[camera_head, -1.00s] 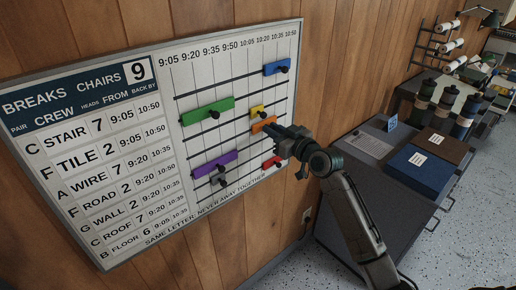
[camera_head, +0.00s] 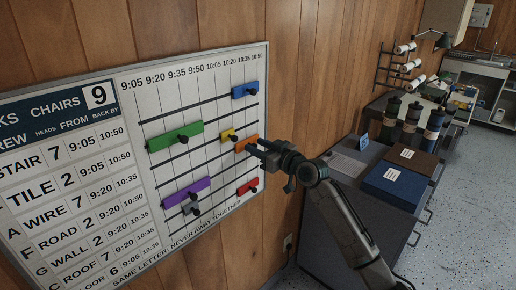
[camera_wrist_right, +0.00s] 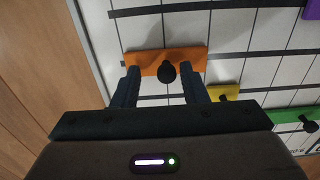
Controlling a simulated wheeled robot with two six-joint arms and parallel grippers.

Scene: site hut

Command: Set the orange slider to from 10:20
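The orange slider (camera_head: 247,143) sits on its rail near the right end of the board's grid (camera_head: 215,150). Its left end appears near the 10:20 column, but the exact line is hard to read. In the right wrist view the orange slider (camera_wrist_right: 146,57) has a black round knob (camera_wrist_right: 168,72). My right gripper (camera_head: 256,147) is at the slider from the right. Its fingers (camera_wrist_right: 161,80) are apart, one on each side of the knob, with gaps visible beside it. My left gripper is not in view.
A cabinet at right carries a blue box (camera_head: 398,186), a brown box (camera_head: 408,160) and dark flasks (camera_head: 411,120).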

